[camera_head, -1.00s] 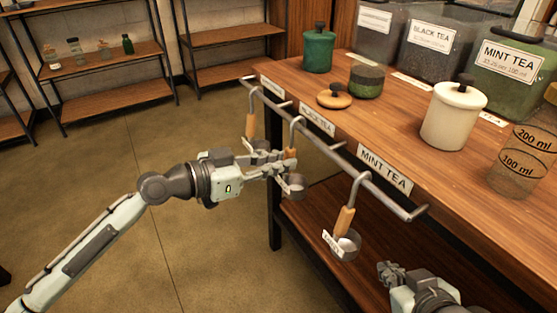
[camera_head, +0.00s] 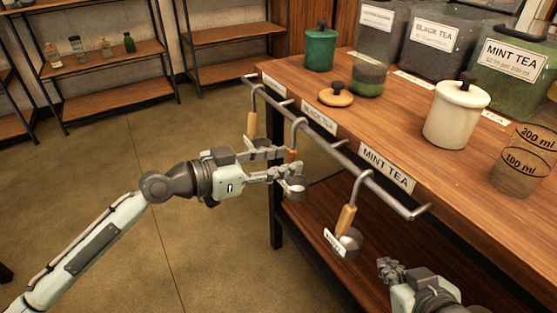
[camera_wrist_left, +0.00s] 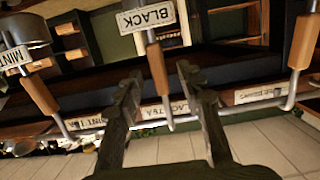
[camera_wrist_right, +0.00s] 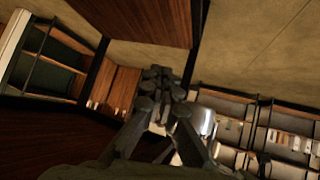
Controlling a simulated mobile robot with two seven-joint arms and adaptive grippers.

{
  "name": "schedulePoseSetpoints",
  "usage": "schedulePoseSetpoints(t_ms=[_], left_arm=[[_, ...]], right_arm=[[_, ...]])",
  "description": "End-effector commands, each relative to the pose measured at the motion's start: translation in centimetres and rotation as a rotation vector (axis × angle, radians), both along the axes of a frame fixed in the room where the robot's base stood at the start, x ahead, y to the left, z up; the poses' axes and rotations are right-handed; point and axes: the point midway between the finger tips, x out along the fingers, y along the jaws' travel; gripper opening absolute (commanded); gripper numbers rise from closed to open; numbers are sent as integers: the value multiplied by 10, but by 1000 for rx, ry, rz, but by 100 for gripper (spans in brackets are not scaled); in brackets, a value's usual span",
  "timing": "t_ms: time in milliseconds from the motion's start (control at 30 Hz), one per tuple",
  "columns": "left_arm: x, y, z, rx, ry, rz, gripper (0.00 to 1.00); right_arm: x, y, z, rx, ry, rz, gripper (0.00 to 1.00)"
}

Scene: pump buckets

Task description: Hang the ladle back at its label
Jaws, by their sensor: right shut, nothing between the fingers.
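Three ladles with wooden handles hang by hooks from the grey rail (camera_head: 338,158) along the table edge. The middle ladle (camera_head: 295,187) hangs near the BLACK TEA label (camera_head: 319,118); its tag reads BLACK (camera_wrist_left: 147,17) in the left wrist view. The right ladle (camera_head: 346,219) hangs by the MINT TEA label (camera_head: 387,168), the left ladle (camera_head: 252,124) by the far label (camera_head: 273,86). My left gripper (camera_head: 286,161) is open, its fingers spread around the middle ladle's handle, apart from it. My right gripper (camera_head: 386,267) is shut and empty below the table's right part.
On the table stand a green jar (camera_head: 319,49), a wooden lid (camera_head: 336,95), a glass jar (camera_head: 368,79), a white canister (camera_head: 455,116) and a measuring cup (camera_head: 521,165). Tea containers (camera_head: 510,78) line the back. The floor left of the rail is clear.

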Motion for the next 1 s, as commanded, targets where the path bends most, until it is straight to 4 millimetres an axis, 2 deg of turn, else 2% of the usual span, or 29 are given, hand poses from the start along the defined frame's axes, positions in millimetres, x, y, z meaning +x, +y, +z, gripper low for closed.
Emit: schedulePoseSetpoints(t_ms=[167, 500, 633, 800, 1000], left_arm=[[-7, 12, 1, 3, 1, 2, 38], [-46, 69, 14, 5, 4, 2, 38], [-58, 85, 19, 2, 5, 2, 38], [-65, 95, 23, 1, 1, 0, 38], [-67, 97, 24, 0, 0, 0, 38]], right_arm=[[0, 1, 0, 4, 1, -2, 0], [1, 0, 0, 4, -1, -3, 0], [1, 0, 0, 3, -1, -4, 0], [1, 0, 1, 3, -1, -4, 0], [1, 0, 0, 3, -1, -4, 0]])
